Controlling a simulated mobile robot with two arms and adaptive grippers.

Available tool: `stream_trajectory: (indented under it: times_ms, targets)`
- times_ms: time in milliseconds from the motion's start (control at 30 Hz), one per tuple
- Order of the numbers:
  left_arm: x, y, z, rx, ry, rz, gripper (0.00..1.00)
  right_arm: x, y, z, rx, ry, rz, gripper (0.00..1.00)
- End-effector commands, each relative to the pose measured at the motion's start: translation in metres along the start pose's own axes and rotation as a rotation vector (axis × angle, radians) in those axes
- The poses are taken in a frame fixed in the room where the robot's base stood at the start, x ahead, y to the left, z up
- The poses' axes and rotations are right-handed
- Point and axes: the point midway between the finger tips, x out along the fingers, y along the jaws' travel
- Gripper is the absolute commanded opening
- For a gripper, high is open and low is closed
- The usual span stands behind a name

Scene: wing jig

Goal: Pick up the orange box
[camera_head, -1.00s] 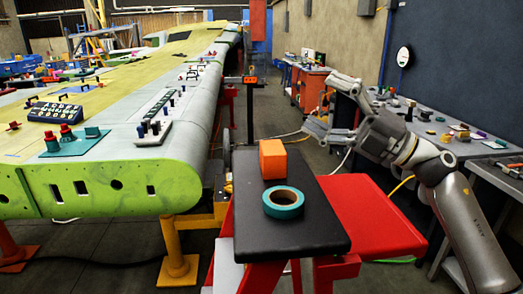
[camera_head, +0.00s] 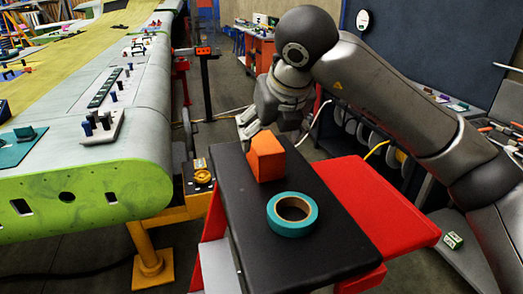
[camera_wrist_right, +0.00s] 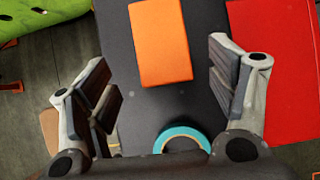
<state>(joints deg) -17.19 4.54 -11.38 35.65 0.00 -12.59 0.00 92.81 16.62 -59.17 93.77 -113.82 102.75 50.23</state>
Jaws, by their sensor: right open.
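The orange box (camera_head: 266,158) stands on the black top of a small stand (camera_head: 300,245), near its far end. In the right wrist view the orange box (camera_wrist_right: 160,42) lies ahead of my right gripper (camera_wrist_right: 165,95), roughly in line with the gap between its fingers. The fingers are wide apart and hold nothing. In the head view my right gripper (camera_head: 255,122) is just beyond the box, partly hidden by my own arm. Touching cannot be seen. My left gripper is not in view.
A teal tape roll (camera_head: 292,214) lies on the black top nearer than the box; it also shows in the wrist view (camera_wrist_right: 182,137). A red shelf (camera_head: 375,210) adjoins on the right. The green-edged wing (camera_head: 80,195) fills the left. A workbench stands behind my arm.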

Motion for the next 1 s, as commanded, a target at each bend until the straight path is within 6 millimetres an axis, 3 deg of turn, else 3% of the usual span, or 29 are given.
stream_trajectory:
  times_ms: [167,367,700,933,1000]
  targets:
    - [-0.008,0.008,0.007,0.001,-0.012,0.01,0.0,0.021,0.001,0.001,-0.001,0.001,0.004,0.79]
    - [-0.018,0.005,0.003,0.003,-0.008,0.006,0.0,0.034,-0.001,0.002,0.001,0.003,0.005,0.79]
    - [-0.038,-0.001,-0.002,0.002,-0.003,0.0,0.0,0.074,-0.004,0.003,0.0,0.002,0.005,0.79]
    - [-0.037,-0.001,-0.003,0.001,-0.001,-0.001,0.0,0.078,-0.004,0.002,-0.001,0.0,0.005,0.79]
    - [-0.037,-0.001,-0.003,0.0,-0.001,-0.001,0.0,0.078,-0.004,0.002,-0.001,0.0,0.005,0.72]
